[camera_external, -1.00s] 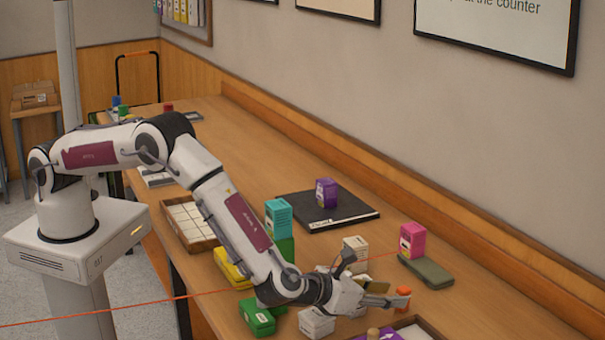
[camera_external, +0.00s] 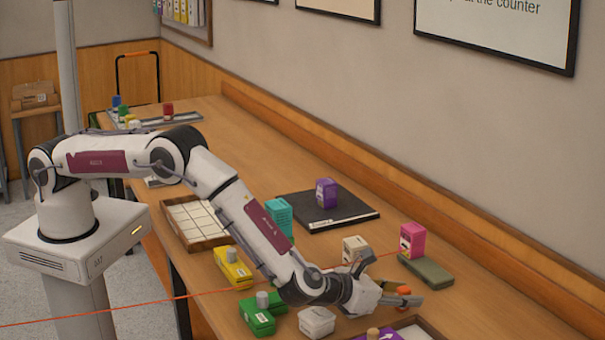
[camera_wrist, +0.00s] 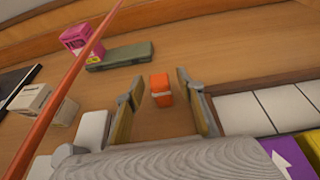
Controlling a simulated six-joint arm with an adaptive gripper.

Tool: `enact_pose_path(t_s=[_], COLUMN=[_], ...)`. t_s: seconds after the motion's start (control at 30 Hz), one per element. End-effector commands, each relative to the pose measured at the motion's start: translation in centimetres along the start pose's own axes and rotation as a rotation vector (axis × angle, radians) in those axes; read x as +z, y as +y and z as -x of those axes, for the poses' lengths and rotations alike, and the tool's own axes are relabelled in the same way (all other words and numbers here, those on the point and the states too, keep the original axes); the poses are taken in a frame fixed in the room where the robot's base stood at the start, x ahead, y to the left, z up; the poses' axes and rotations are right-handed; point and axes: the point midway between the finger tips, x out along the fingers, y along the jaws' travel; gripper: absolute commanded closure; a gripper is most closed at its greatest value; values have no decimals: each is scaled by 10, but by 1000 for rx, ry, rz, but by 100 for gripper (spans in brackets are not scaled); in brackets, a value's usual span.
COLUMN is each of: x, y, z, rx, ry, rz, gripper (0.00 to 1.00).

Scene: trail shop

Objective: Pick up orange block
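The orange block (camera_external: 404,291) is a small upright piece on the wooden counter. In the wrist view the orange block (camera_wrist: 161,89) stands between the two fingers, toward their tips, with clear gaps on both sides. My gripper (camera_external: 408,292) is open and low over the counter at the block. In the wrist view my gripper (camera_wrist: 161,84) shows both fingers apart and holding nothing. In the external view a finger hides part of the block.
A pink box (camera_external: 412,240) and a flat olive case (camera_external: 430,272) lie beyond the block. A cream box (camera_external: 355,248) and a white container (camera_external: 316,321) stand nearby. In the wrist view, a compartment tray (camera_wrist: 291,101) and purple box (camera_wrist: 291,156) are close on the right.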

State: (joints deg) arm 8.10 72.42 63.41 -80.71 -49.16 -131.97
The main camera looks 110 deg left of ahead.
Motion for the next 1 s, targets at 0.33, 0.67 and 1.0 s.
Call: enact_pose_path(t_s=[0.33,0.67,1.0], x=[0,0,5], y=[0,0,0], z=[0,0,2], rx=[0,0,0], ry=[0,0,0], rz=[0,0,0], gripper=[62,100,100])
